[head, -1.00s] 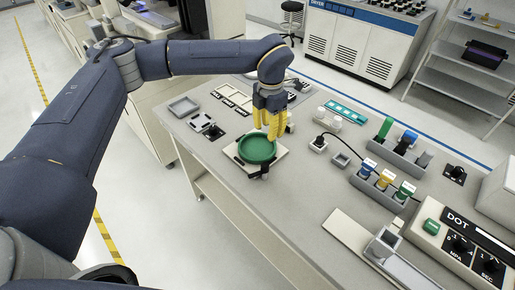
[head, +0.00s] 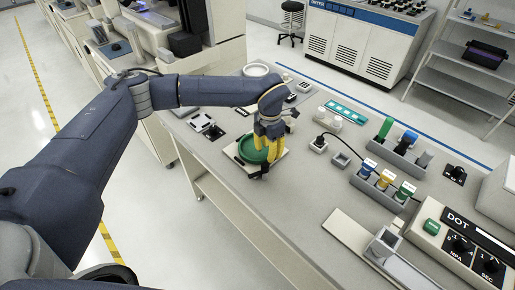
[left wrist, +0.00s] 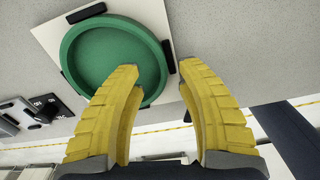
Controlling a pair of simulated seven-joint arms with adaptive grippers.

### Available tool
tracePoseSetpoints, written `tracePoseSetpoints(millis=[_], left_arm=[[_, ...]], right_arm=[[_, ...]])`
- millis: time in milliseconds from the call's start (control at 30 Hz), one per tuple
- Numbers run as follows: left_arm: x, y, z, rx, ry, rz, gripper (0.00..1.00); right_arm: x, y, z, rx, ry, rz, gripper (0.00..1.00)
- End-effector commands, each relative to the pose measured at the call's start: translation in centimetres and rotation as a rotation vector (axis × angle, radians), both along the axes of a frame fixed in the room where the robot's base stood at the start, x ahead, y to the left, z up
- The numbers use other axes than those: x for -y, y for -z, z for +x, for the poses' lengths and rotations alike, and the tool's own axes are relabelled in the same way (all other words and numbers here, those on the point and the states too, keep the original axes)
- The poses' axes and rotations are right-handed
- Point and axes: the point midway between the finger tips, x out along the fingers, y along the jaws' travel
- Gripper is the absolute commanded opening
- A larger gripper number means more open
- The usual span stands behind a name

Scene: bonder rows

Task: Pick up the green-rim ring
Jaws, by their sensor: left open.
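The green-rim ring (head: 247,149) is a shallow round green dish shape on a pale square plate (head: 232,152) near the bench's left edge. In the left wrist view the green-rim ring (left wrist: 117,58) fills the upper left, with dark clips of the plate (left wrist: 45,35) around it. My left gripper (head: 270,158) has yellow fingers pointing down at the ring's right side, hiding part of it. In the left wrist view my left gripper (left wrist: 160,75) is open, with the ring's rim near its left fingertip; I cannot tell if they touch. My right gripper is not in view.
Several blue, yellow and green bottles (head: 385,180) stand in grey racks to the right. A small grey box (head: 341,160) and a black-corded block (head: 318,144) lie nearer. A DOT control box (head: 465,240) is at front right.

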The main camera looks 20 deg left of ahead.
Motion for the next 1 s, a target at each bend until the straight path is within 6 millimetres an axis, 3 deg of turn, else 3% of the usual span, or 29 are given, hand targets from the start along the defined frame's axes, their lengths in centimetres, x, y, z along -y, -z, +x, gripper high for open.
tracePoseSetpoints(millis=[200,500,800,1000], left_arm=[[0.0,2.7,-0.1,-0.002,-0.002,0.0,0.37],[0.0,3.0,0.0,0.0,-0.001,0.0,0.37],[0.0,3.0,0.0,0.0,-0.001,0.0,0.02],[0.0,3.0,0.0,0.0,-0.001,0.0,0.0]], right_arm=[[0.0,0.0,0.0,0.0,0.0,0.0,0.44],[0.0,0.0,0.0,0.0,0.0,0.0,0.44],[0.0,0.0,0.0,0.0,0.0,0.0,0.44],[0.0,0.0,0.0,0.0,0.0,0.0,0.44]])
